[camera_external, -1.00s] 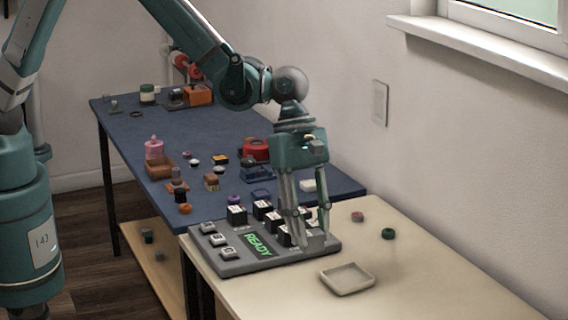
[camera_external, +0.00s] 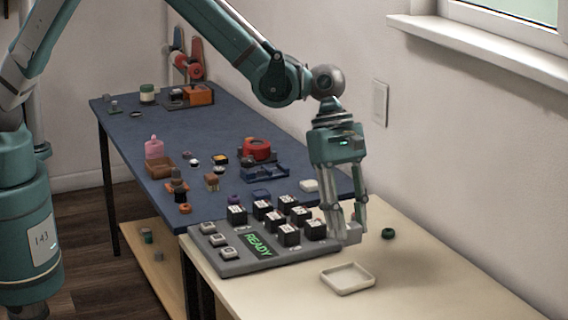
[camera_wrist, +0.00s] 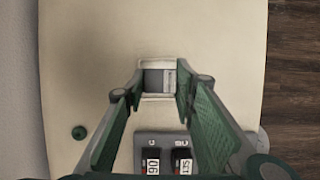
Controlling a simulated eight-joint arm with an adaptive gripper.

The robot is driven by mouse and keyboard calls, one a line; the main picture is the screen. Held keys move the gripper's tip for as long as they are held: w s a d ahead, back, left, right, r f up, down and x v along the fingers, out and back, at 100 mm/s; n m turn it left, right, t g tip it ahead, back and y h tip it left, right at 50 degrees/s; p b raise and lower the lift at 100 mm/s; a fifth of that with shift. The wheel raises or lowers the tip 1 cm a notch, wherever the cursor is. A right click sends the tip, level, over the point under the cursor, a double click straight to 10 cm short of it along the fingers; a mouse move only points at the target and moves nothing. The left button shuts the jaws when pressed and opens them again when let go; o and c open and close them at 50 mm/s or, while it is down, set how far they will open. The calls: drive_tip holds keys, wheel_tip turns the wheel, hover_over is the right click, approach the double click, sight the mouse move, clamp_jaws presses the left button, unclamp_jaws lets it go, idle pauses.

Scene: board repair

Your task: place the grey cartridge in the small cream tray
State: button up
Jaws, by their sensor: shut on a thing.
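The grey cartridge (camera_external: 353,231) is held between the fingertips of my gripper (camera_external: 347,236), just off the right end of the panel in the external view. The wrist view also shows the cartridge (camera_wrist: 154,80) between the fingers. The small cream tray (camera_external: 347,289) lies flat on the cream table, in front of my gripper and apart from it. In the wrist view the tray's pale rim (camera_wrist: 157,62) shows behind the cartridge, which hides most of its inside. The visible part of the tray looks empty.
A grey panel (camera_external: 233,267) with several black blocks and a READY display stands left of my gripper. A green ring (camera_external: 388,233) lies to the right. The blue table (camera_external: 130,140) behind holds several small items. The cream table right of the tray is clear.

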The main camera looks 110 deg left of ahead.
drive_tip(key=shift+f+b, duration=0.4)
drive_tip(key=shift+f, duration=2.5)
drive_tip(key=shift+f, duration=0.15)
drive_tip(key=shift+f, duration=1.75)
drive_tip(key=shift+f+b, duration=0.15)
drive_tip(key=shift+b, duration=0.25)
drive_tip(key=o, duration=0.6)
drive_tip(key=shift+c, duration=0.2)
drive_tip(key=shift+o, duration=0.2)
drive_tip(key=p+v, duration=0.1)
drive_tip(key=v, duration=1.1)
drive_tip(key=shift+p, duration=0.4)
